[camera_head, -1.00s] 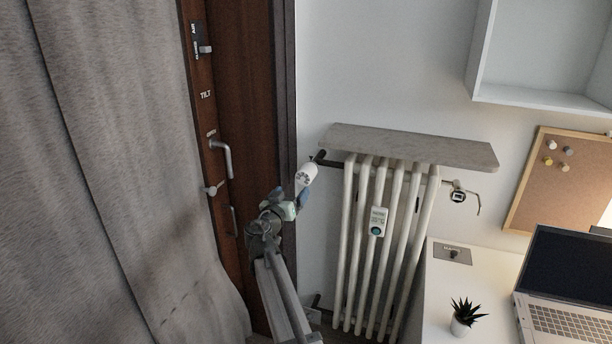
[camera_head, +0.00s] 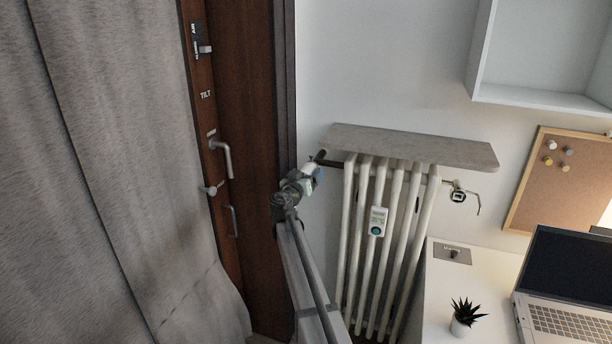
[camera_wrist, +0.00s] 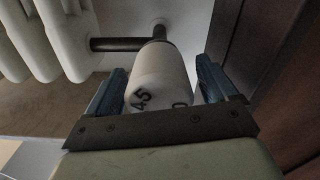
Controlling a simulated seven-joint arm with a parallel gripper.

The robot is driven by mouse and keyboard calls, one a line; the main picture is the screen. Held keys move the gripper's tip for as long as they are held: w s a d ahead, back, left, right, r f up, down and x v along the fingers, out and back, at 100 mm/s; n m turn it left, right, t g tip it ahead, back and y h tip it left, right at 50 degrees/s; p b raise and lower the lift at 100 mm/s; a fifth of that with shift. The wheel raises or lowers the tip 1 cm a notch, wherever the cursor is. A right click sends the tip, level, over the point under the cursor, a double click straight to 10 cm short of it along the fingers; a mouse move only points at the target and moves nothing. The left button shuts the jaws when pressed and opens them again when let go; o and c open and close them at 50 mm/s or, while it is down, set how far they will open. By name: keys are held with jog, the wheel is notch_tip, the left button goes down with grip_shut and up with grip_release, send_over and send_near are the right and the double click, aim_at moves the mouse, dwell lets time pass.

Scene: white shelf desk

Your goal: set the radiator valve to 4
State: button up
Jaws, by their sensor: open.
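The radiator valve is a white cylindrical knob (camera_wrist: 160,80) with dark numerals. In the wrist view it sits between the two blue fingers of my gripper (camera_wrist: 163,88), with a finger on each side. A 4, a 5 and a 0 show on its near end; the setting mark cannot be made out. My gripper is open around the knob, and I cannot tell whether either finger touches it. In the head view my gripper (camera_head: 312,176) is at the radiator's upper left and hides most of the knob. A dark pipe (camera_wrist: 117,44) joins the valve to the radiator.
The white radiator (camera_head: 365,250) stands right of my arm, with a stone shelf (camera_head: 410,146) above it and a small meter (camera_head: 378,221) on its front. A dark wooden door frame (camera_head: 255,150) and grey curtain (camera_head: 110,180) are on the left. A desk (camera_head: 440,300) stands at right.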

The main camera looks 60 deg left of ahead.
jog(key=shift+c, duration=0.3)
jog(key=c, duration=1)
jog(key=shift+n, duration=0.4)
jog(key=n, duration=1.2)
jog(key=shift+n, duration=2.4)
jog(key=shift+a, duration=0.1)
